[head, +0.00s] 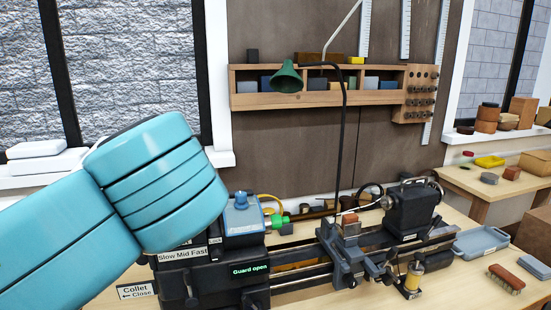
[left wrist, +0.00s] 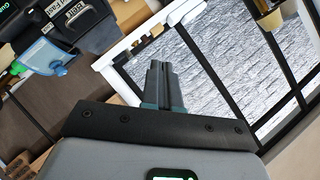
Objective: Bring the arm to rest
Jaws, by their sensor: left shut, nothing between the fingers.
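My left arm (head: 150,185), turquoise, comes in from the left in the head view. It is raised in front of the lathe's left end and the window. Its gripper does not show in that view. In the left wrist view my left gripper (left wrist: 160,68) has its two dark fingers together, with nothing between them. The fingers point toward the window (left wrist: 215,75), and no object touches them. My right gripper is in neither view.
A lathe (head: 350,250) with a "Guard open" display stands on the wooden bench. A green lamp (head: 287,78) hangs before the wall shelf (head: 270,101). A blue-grey tray (head: 481,242) and a brush (head: 506,279) lie at the right. A side table (head: 490,184) holds small items.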

